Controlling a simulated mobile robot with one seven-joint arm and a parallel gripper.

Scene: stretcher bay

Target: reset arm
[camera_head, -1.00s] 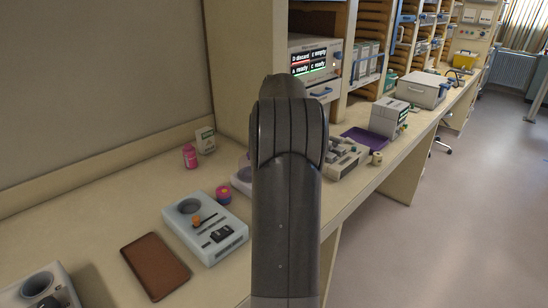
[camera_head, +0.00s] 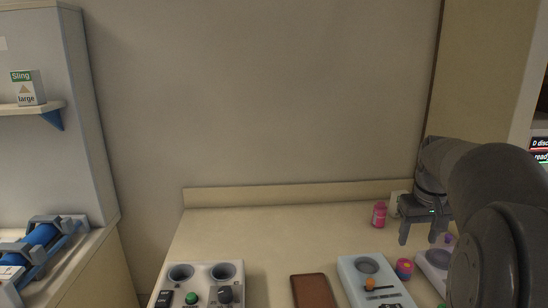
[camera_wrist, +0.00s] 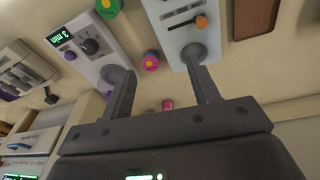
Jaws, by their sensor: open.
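My gripper (camera_head: 419,236) shows at the right of the head view, at the end of my dark grey arm. Its two fingers are apart and point down over the back right of the counter. In the wrist view my gripper (camera_wrist: 155,72) is open, with nothing between its fingers. The pink bottle (camera_head: 379,214) stands just left of it in the head view. A white box behind the gripper is mostly hidden. My arm covers the right part of the counter.
On the counter (camera_head: 250,222) are a blue-grey device (camera_head: 352,270), a brown pad (camera_head: 313,291), a pink-purple round item (camera_head: 404,267) and a two-well device (camera_head: 205,289). The counter's back left is clear. A shelf (camera_head: 30,109) holds a sling box (camera_head: 27,88).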

